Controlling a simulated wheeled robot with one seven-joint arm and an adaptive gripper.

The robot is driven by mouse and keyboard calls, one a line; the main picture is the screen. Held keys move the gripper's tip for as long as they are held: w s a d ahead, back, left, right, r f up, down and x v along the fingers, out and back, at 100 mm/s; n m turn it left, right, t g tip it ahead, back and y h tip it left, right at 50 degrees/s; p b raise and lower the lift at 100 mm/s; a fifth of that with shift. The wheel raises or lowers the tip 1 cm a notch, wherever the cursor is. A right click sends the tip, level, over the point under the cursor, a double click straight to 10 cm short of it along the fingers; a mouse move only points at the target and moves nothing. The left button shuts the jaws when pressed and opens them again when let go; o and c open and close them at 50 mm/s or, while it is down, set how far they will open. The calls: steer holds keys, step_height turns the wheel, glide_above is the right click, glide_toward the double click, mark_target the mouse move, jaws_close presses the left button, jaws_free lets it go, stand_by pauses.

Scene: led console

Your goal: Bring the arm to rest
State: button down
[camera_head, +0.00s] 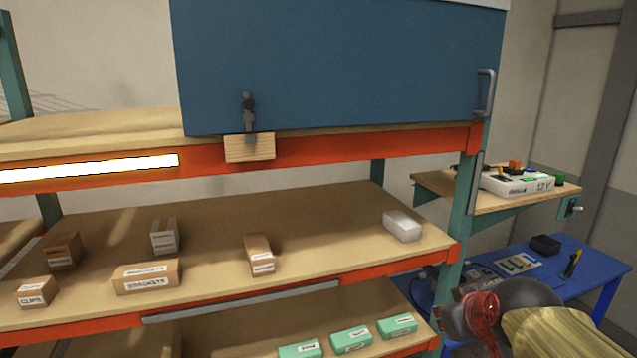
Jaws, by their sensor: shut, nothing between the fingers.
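No gripper fingers can be made out in the head view, so I cannot see where my gripper is. At the lower right edge, a dark grey rounded part and a yellowish ribbed part show in front of the blue table; they look like part of my arm, but I cannot be sure. A red coiled thing (482,309) shows against the dark part. A white box marked 12 V (517,182), with small orange and green parts on it, sits on the wooden side shelf (455,196).
A shelving rack with orange beams (370,278) fills the left and middle. It carries several cardboard boxes, a white block (402,226) and green boxes (351,339). A blue cabinet (340,65) stands on top. A blue table (590,262) with small items is at right.

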steer(key=s+a+f+m+g+b, duration=0.1)
steer(key=s+a+f+b, duration=0.1)
steer(key=s+f+b, duration=0.6)
steer(key=s+a+f+m+g+b, duration=0.1)
steer(key=s+a+f+g+b, duration=0.1)
steer(key=s+f+b, duration=0.5)
steer(key=s+a+f, duration=0.1)
steer(key=s+f, duration=0.3)
steer(key=f, duration=0.5)
steer(key=shift+s+f+m+y+b, duration=0.3)
steer(key=shift+s+f+b, duration=0.1)
